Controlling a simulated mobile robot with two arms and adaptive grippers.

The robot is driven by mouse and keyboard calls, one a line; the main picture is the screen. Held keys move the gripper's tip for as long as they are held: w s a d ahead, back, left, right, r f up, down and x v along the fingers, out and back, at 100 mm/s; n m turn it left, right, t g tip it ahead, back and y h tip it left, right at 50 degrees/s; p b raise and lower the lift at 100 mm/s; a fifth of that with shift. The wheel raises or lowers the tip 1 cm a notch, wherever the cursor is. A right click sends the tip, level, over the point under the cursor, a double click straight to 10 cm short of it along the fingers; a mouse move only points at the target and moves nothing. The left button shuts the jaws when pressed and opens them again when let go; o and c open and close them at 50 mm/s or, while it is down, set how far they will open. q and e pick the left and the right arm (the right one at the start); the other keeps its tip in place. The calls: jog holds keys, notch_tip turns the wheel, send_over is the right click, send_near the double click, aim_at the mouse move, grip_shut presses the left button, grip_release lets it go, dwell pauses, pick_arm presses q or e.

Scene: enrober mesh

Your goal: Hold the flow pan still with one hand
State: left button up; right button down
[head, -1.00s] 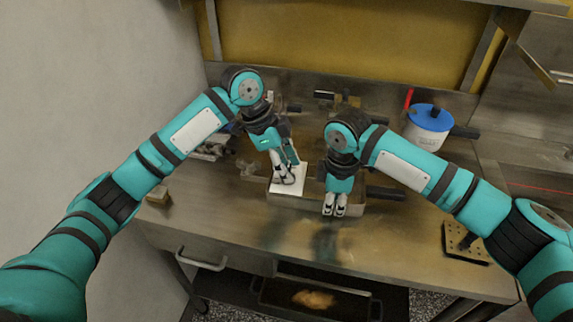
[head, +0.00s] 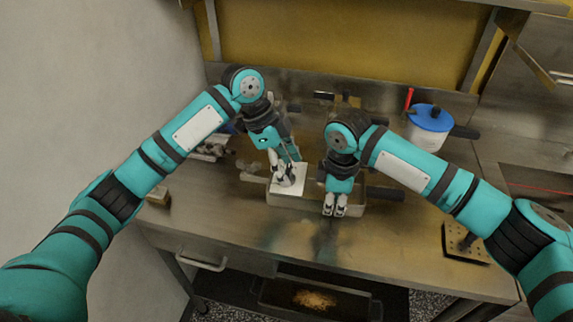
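The flow pan, as I take it, is a shallow metal tray (head: 312,204) near the middle of the bench, with a dark handle (head: 385,194) on its right. A flat white square piece (head: 290,186) shows at its left end. My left gripper (head: 285,176) points down over this white piece, and its fingers look close to it or touching. My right gripper (head: 334,210) points down at the pan's front wall with its two fingers close together. Whether they pinch the wall is unclear. My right wrist hides part of the pan.
A white pot with a blue lid (head: 430,118) stands at the back right. A perforated dark plate (head: 465,243) lies near the right front. Small metal parts (head: 212,148) lie at the left back. The bench front (head: 290,238) is clear.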

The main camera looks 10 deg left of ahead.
pick_arm(q)
jog(key=v, duration=1.2)
pick_arm(e)
jog(key=c, duration=1.4)
grip_release()
jog(key=shift+r, duration=0.1)
